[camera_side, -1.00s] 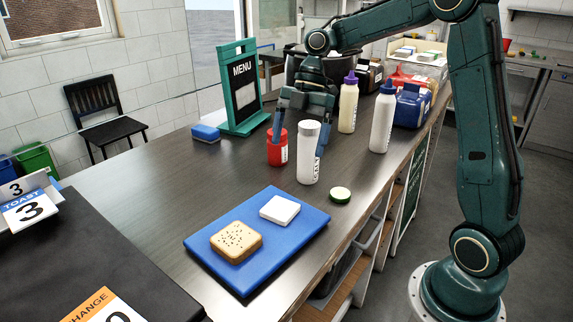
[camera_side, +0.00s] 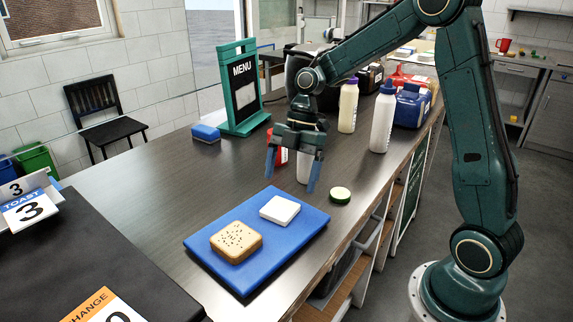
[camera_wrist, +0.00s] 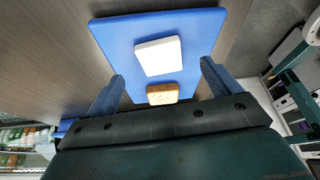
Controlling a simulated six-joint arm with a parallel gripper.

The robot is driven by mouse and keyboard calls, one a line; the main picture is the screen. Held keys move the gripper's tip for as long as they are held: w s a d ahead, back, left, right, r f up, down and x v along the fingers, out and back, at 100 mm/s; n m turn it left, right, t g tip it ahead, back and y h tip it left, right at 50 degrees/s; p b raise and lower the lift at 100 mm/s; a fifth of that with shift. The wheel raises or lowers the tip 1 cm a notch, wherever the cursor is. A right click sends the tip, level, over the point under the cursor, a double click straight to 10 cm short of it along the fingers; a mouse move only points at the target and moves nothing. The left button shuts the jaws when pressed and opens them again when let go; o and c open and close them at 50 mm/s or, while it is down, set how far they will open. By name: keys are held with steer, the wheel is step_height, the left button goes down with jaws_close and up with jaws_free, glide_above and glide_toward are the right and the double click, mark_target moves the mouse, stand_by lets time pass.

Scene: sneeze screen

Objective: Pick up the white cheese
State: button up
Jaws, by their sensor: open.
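The white cheese (camera_side: 280,209) is a flat white square lying on the blue board (camera_side: 250,277), beside a slice of seeded bread (camera_side: 236,241). In the wrist view the cheese (camera_wrist: 158,56) lies ahead of the fingers, with the bread (camera_wrist: 162,94) closer to the gripper body. My gripper (camera_side: 292,183) is open and empty, fingers pointing down, above and behind the cheese in the side view. It covers most of a white container (camera_side: 304,168) and part of a red container (camera_side: 278,155).
A green-rimmed round piece (camera_side: 340,195) lies right of the board. Two squeeze bottles, one cream (camera_side: 348,107) and one white (camera_side: 383,120), stand further back. A menu stand (camera_side: 241,88) and a blue sponge (camera_side: 206,133) are at back left.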

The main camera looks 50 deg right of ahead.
mark_target(283, 205)
steer(key=shift+a+f, duration=0.1)
steer(key=shift+f, duration=0.2)
steer(key=shift+x, duration=2.55)
steer(key=shift+a, duration=0.15)
steer(key=c, duration=1.1)
